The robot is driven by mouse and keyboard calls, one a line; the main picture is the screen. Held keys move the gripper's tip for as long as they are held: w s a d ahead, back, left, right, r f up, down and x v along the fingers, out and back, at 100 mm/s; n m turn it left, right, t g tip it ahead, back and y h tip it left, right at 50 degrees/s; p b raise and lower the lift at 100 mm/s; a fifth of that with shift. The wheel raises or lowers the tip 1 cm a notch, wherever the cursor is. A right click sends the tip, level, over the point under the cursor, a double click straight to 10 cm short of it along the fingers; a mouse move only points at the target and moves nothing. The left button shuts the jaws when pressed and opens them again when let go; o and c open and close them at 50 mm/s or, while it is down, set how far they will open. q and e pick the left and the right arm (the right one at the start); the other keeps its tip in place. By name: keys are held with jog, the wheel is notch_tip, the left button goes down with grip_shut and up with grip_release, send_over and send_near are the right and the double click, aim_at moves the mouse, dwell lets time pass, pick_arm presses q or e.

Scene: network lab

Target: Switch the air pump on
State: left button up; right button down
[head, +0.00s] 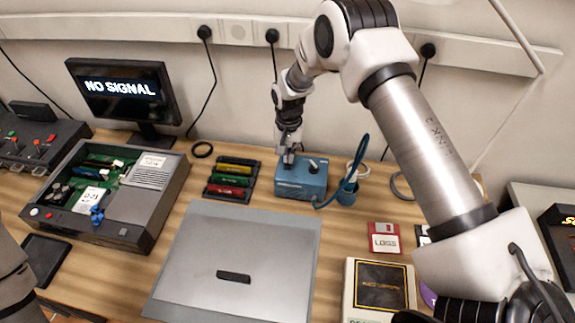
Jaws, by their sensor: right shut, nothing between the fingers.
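The air pump appears to be the small blue box (302,181) on the wooden bench, right of centre at the back. A dark knob or switch shows on its top right, and a blue hose curves off its right side. My right gripper (289,158) points down at the top of the box, left of that knob. It is shut and empty, and its tips are at or just above the box top; I cannot tell whether they touch. The switch position is too small to read. My left gripper is not in view; part of my left arm shows at the lower left edge.
A grey panel (260,225) with a black bar lies in front of the pump. Left are an open computer case (158,205), a cartridge tray (211,190) and a monitor (120,88) reading "NO SIGNAL". A red floppy disk (383,230) and a boxed item (350,305) lie right.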

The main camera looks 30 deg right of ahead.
jog(key=shift+f, duration=0.45)
notch_tip(320, 180, up, 7)
jog(key=p, duration=0.5)
jog(key=shift+r, duration=0.15)
dwell(0.4)
